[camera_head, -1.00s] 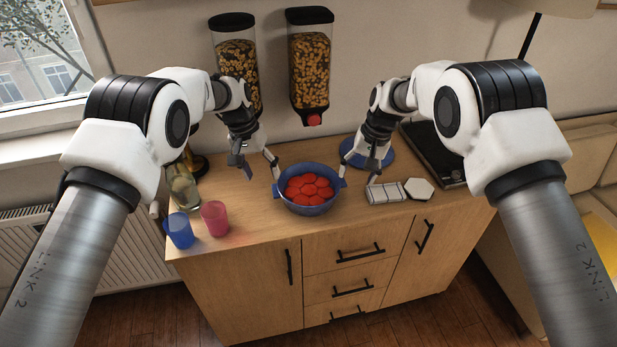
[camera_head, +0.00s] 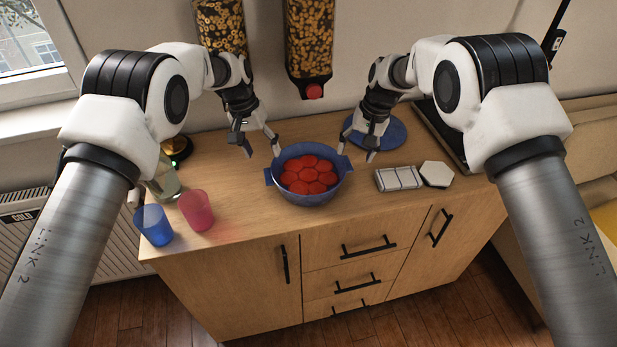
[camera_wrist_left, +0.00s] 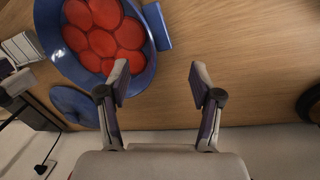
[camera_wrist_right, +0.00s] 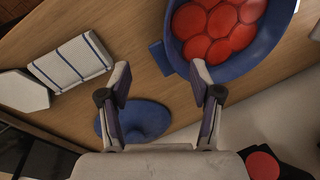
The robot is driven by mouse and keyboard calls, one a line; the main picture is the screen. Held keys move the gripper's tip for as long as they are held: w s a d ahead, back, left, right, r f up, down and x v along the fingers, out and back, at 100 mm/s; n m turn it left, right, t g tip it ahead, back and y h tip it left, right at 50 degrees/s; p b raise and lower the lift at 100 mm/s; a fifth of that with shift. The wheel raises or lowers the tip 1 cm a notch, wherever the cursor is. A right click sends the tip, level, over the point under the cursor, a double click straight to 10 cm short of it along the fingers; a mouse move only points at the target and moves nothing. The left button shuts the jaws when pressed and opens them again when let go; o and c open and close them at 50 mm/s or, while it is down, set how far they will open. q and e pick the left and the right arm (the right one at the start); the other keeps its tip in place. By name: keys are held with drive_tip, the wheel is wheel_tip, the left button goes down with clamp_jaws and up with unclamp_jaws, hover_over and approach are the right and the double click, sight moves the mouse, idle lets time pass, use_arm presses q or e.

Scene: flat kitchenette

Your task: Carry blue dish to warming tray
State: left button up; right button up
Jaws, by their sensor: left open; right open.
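The blue dish (camera_head: 306,197) is a round two-handled pot full of red round pieces (camera_head: 308,174), upright on the wooden counter. My left gripper (camera_head: 262,150) is open and empty just behind its left handle (camera_head: 268,177). That handle shows ahead, left of the fingers' middle, in the left wrist view (camera_wrist_left: 157,26). My right gripper (camera_head: 356,153) is open and empty beside the right handle, which lies ahead between the finger lines in the right wrist view (camera_wrist_right: 160,58). A dark flat appliance (camera_head: 440,135) at the counter's right end looks like the warming tray; my right arm partly hides it.
A blue round plate (camera_head: 392,133) lies behind my right gripper. A striped white block (camera_head: 398,179) and a white hexagon (camera_head: 437,174) lie right of the dish. Blue (camera_head: 153,225) and pink (camera_head: 196,210) cups stand left. Cereal dispensers (camera_head: 310,45) hang behind.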

sight(270, 168)
use_arm(q)
drive_tip(key=x, duration=0.7)
drive_tip(key=shift+f, duration=0.25)
use_arm(e)
drive_tip(key=x, duration=0.7)
drive_tip(key=shift+f, duration=0.25)
use_arm(q)
clamp_jaws()
use_arm(e)
clamp_jaws()
